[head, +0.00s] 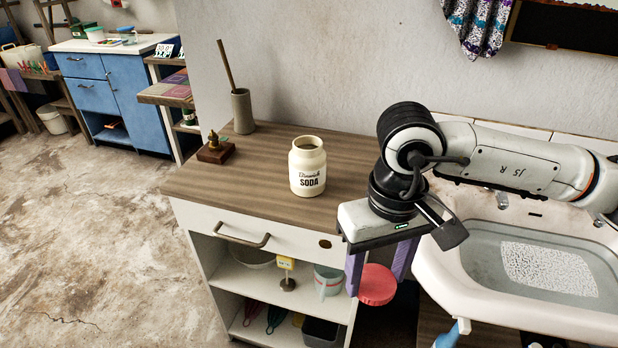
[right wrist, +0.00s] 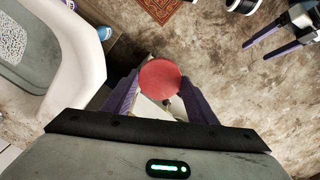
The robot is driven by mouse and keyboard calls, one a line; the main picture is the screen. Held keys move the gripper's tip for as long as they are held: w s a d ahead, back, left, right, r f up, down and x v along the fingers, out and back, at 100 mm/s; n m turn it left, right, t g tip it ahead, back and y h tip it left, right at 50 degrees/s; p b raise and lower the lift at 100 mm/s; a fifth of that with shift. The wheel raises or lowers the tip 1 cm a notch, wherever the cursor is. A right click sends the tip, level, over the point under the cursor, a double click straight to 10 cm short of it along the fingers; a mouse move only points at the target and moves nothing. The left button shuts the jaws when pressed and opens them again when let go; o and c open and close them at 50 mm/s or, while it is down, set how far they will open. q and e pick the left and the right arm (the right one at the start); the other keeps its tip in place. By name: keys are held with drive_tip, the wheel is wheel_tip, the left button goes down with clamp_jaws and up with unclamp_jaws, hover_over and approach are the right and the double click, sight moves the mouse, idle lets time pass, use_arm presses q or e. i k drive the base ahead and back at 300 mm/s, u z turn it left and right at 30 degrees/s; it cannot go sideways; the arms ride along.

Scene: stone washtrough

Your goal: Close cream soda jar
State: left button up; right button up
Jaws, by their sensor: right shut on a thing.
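The cream soda jar (head: 307,168) stands upright on the wooden top of the cabinet, its mouth uncovered and its "SODA" label facing me. My right gripper (head: 379,274) is shut on a round red lid (head: 377,285), in front of the cabinet's right front corner, to the right of the jar and lower in the picture. In the right wrist view the lid (right wrist: 160,78) sits between the purple fingers. My left gripper (right wrist: 284,38) shows only at the upper right of the right wrist view, its two fingers apart with nothing between them.
The cabinet top (head: 240,185) is clear around the jar. A small brass-topped wooden block (head: 216,149) and a grey holder with a stick (head: 242,112) stand to its left. A stone washtrough (head: 545,312) with water is at the right, beside my right arm.

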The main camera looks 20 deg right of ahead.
sight(307, 157)
drive_tip(key=u, duration=1.8)
drive_tip(key=i, duration=0.75)
drive_tip(key=z, duration=2.95)
